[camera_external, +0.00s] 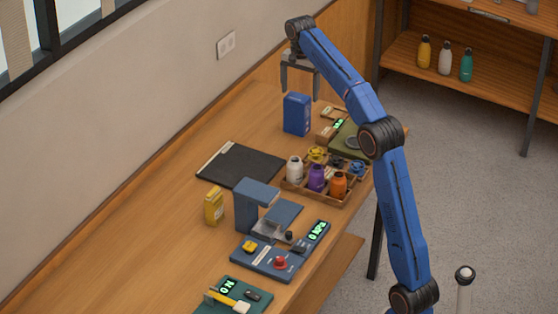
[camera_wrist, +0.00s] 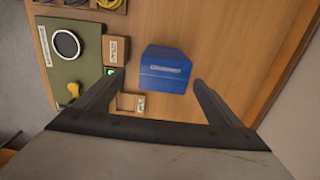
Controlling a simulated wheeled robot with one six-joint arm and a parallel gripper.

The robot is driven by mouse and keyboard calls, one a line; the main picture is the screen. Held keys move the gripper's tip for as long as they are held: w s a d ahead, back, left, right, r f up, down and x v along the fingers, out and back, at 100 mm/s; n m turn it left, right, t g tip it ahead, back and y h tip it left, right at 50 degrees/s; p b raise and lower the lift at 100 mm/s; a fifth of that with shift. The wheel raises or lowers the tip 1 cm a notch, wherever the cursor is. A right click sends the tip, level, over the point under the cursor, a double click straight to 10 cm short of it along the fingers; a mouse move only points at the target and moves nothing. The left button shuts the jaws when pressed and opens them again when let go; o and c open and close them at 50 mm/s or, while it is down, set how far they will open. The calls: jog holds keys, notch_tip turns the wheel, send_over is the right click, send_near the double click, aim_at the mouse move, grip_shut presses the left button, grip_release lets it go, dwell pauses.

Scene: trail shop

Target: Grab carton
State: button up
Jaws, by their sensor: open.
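A blue carton (camera_external: 297,114) stands upright on the wooden table, near its far end. In the wrist view the carton (camera_wrist: 165,70) lies ahead between my two fingers, with a pale label strip on it. My gripper (camera_external: 301,92) is open and empty, with its fingers pointing down above the carton. It also shows in the wrist view (camera_wrist: 158,78), with a finger on each side of the carton. I cannot tell the exact height gap between the fingertips and the carton. A small yellow box (camera_external: 214,206) stands nearer along the table.
A green device (camera_wrist: 75,60) and a small brown box (camera_wrist: 116,50) sit beside the carton. A wooden tray (camera_external: 318,199) of bottles, a black mat (camera_external: 241,165) and a blue press (camera_external: 251,205) stand nearer. Table beyond the carton is clear.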

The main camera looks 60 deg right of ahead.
aim_at(297, 118)
notch_tip(297, 118, down, 8)
jog(key=shift+r, duration=0.2)
jog(key=shift+w+a+f, duration=0.1)
jog(key=shift+w+f, duration=0.1)
jog(key=shift+f, duration=1.15)
jog(key=shift+w+f, duration=0.2)
jog(key=shift+f, duration=1.1)
jog(key=c, duration=1.3)
